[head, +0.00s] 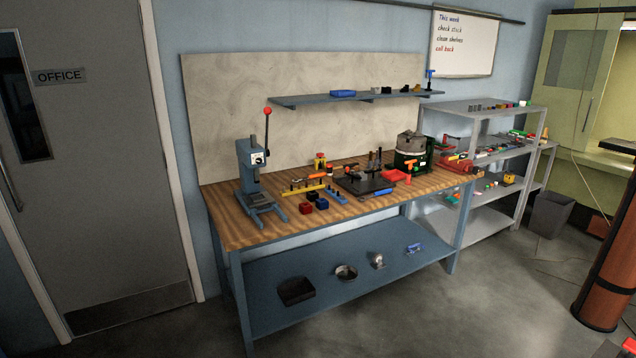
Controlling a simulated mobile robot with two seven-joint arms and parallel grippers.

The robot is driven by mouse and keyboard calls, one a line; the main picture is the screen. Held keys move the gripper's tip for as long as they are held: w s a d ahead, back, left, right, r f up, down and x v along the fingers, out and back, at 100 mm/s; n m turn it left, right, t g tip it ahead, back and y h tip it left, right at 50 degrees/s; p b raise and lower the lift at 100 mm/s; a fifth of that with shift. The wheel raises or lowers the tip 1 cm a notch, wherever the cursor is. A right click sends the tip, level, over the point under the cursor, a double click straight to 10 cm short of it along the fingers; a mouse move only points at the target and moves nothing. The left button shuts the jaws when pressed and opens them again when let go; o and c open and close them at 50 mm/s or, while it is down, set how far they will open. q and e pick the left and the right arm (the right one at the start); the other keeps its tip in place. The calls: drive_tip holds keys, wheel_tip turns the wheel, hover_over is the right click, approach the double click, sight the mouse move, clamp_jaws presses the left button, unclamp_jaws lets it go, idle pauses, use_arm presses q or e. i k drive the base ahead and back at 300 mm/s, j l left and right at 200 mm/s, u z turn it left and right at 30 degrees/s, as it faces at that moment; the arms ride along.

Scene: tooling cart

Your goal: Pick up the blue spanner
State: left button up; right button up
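I cannot clearly make out a spanner shape at this distance. A small blue bar-like thing (383,192) lies at the front edge of a black plate (362,184) on the workbench. A longer blue piece (335,195) lies on the bench top left of that plate. A blue object (414,248) rests on the bench's lower shelf. Any of these could be the spanner; they are too small to tell.
The wooden-topped workbench (238,228) holds a blue press (250,170) and several small tools. Grey shelves (480,119) with small items stand right of it. A dark bin (549,214) and a brown column (605,265) are farther right. The floor before the bench is clear.

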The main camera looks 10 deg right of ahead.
sight(376, 194)
drive_tip(key=i+j+z, duration=0.15)
drive_tip(key=i+z, duration=0.2)
drive_tip(key=i+j+z, duration=0.4)
drive_tip(key=i, duration=1.75)
drive_tip(key=u, duration=1.3)
drive_tip(key=l+u, duration=1.05)
drive_tip(key=k+l+u, duration=0.3)
drive_tip(key=l, duration=0.15)
drive_tip(key=k+l+u, duration=0.15)
drive_tip(key=l+u, duration=0.15)
drive_tip(key=l, duration=0.15)
